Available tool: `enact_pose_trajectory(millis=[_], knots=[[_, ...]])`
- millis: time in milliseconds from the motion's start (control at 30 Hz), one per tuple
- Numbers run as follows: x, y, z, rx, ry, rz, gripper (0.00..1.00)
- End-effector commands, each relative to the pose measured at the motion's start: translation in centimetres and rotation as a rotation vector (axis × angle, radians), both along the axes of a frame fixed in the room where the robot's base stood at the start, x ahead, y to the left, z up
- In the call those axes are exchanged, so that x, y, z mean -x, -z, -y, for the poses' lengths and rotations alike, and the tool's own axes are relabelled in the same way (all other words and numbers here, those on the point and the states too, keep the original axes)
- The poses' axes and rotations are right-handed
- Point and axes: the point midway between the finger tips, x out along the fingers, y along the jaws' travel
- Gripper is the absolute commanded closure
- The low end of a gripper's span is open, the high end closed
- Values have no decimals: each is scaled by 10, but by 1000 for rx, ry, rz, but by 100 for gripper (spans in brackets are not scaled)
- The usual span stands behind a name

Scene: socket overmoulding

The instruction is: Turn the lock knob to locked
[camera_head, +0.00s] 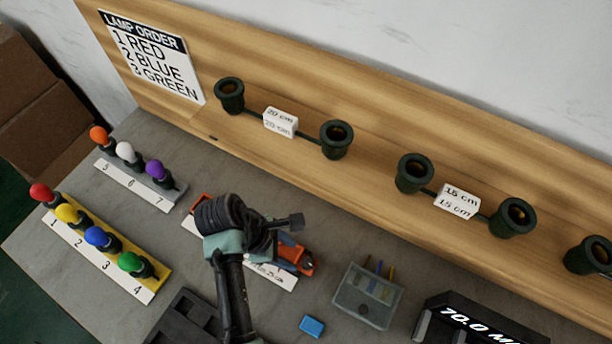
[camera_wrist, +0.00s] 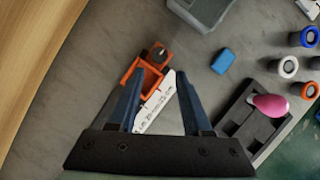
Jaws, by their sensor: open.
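An orange fixture (camera_head: 305,264) sits on the grey bench, partly hidden behind my arm in the head view. In the wrist view the orange fixture (camera_wrist: 150,66) lies just beyond my fingertips and carries a small dark round knob (camera_wrist: 158,53), which looks like the lock knob. Its turned position is too small to read. My gripper (camera_wrist: 160,76) is open, its two blue fingers apart with nothing between them. A white lettered strip (camera_wrist: 154,104) shows below, between the fingers. I cannot tell whether a finger touches the fixture.
A wooden backboard (camera_head: 300,75) with dark green sockets (camera_head: 336,140) runs behind.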

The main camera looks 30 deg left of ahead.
Motion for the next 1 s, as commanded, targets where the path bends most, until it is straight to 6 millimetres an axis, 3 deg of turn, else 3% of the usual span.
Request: enact_pose_trajectory(millis=[200,400,833,1000], knots=[[-8,44,16,1,2,-2,51],[-14,69,25,-1,2,0,51],[-16,79,28,-2,1,1,51],[-16,79,28,-2,1,1,80]])
